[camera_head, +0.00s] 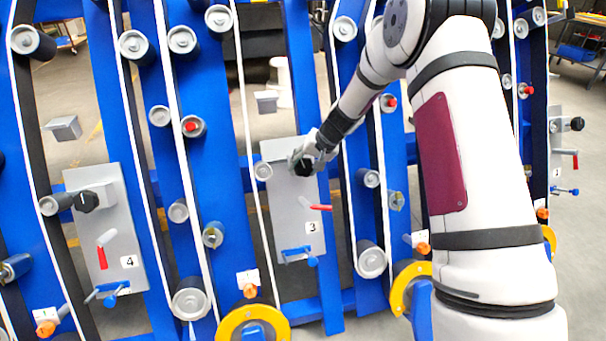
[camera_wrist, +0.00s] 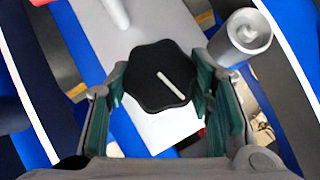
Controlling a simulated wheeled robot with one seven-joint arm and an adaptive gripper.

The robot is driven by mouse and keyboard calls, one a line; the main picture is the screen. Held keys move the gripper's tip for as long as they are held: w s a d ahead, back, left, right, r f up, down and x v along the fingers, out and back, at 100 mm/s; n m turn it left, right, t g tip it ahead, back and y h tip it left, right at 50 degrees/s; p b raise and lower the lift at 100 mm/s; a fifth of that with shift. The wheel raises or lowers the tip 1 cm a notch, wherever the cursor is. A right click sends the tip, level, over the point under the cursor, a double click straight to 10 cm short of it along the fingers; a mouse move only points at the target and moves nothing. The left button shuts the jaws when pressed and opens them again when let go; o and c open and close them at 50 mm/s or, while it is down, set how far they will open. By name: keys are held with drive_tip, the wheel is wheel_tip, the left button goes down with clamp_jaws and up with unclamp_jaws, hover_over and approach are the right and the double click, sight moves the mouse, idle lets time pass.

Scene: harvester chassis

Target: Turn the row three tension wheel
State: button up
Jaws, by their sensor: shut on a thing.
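The row three tension wheel is a black lobed knob with a pale pointer line. It sits between my gripper's fingers in the wrist view (camera_wrist: 158,88), and in the head view (camera_head: 304,167) it is on the upper part of the grey plate marked 3 (camera_head: 290,222). My gripper (camera_wrist: 165,103) is shut on the wheel, with a green-lined finger on each side; it also shows in the head view (camera_head: 312,158). The pointer line slants from upper left to lower right in the wrist view. Part of the plate is hidden behind the gripper and knob.
Plate 3 also carries a red lever (camera_head: 318,207) and a blue tap (camera_head: 300,254) below the wheel. A grey roller (camera_wrist: 243,36) stands close beside my right finger. Plate 4 (camera_head: 120,225) has a similar black knob (camera_head: 87,201). Blue uprights and white belts flank the plate.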

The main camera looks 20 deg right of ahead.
drive_tip(key=b, duration=0.1)
drive_tip(key=m+y+b, duration=0.1)
drive_tip(key=b, duration=0.1)
drive_tip(key=shift+f+m, duration=0.3)
drive_tip(key=m+t+y+b, duration=0.1)
drive_tip(key=b, duration=0.1)
drive_tip(key=shift+r+b, duration=0.1)
drive_tip(key=shift+b, duration=0.3)
drive_tip(key=shift+s+r+m, duration=0.1)
drive_tip(key=shift+m, duration=0.2)
drive_tip(key=o, duration=1.2)
drive_tip(key=shift+c, duration=0.2)
drive_tip(key=shift+d+r, duration=0.1)
drive_tip(key=v, duration=1.1)
drive_tip(key=shift+s+d+r, duration=0.2)
drive_tip(key=shift+s, duration=0.05)
